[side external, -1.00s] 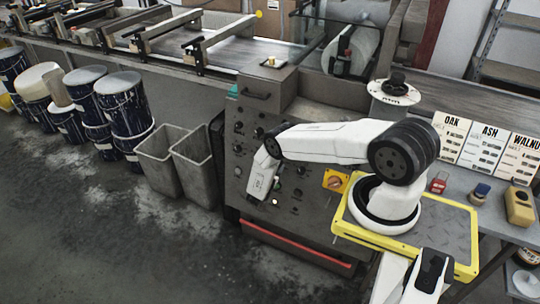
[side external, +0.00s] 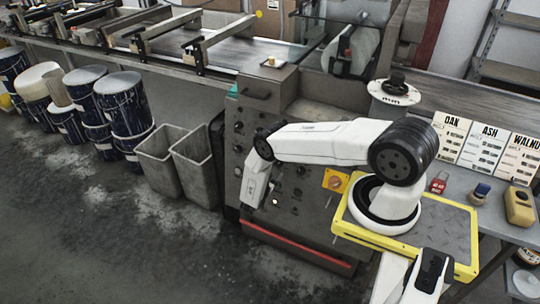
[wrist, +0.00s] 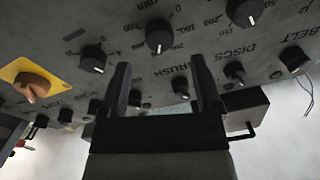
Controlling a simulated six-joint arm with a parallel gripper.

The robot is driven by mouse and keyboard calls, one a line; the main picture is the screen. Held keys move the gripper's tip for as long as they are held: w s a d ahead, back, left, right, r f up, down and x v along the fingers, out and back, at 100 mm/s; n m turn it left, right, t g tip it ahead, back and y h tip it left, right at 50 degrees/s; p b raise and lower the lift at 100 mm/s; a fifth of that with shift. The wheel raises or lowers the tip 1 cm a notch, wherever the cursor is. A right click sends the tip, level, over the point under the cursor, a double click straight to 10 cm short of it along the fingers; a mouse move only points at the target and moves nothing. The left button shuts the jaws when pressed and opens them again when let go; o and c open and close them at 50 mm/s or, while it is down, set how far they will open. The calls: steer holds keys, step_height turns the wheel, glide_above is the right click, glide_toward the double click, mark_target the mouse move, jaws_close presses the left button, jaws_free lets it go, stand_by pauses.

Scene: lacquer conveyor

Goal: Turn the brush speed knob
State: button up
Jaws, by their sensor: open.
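The grey control panel (wrist: 215,60) fills the top of the wrist view, with several black knobs and printed labels. A label reading "RUSH", its first letter not clear, is near the fingertips. A large black knob (wrist: 159,37) with a white mark and a number scale lies above that label. A smaller black knob (wrist: 180,86) lies just below it, between the fingers in the picture. I cannot tell which one is the brush speed knob. My gripper (wrist: 162,85) is open and empty, its fingers pointing at the panel. In the side view it hangs at the panel's front (side external: 251,190).
A yellow-plated orange switch (wrist: 32,86) is at the left of the wrist view. Other knobs labelled DISCS and BELT (wrist: 294,58) are at the right. In the side view, grey bins (side external: 195,165) and paint drums (side external: 123,105) stand left of the panel.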

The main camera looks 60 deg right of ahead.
steer(key=shift+s+a+r, duration=0.1)
steer(key=shift+a+r, duration=0.05)
steer(key=shift+a, duration=1.6)
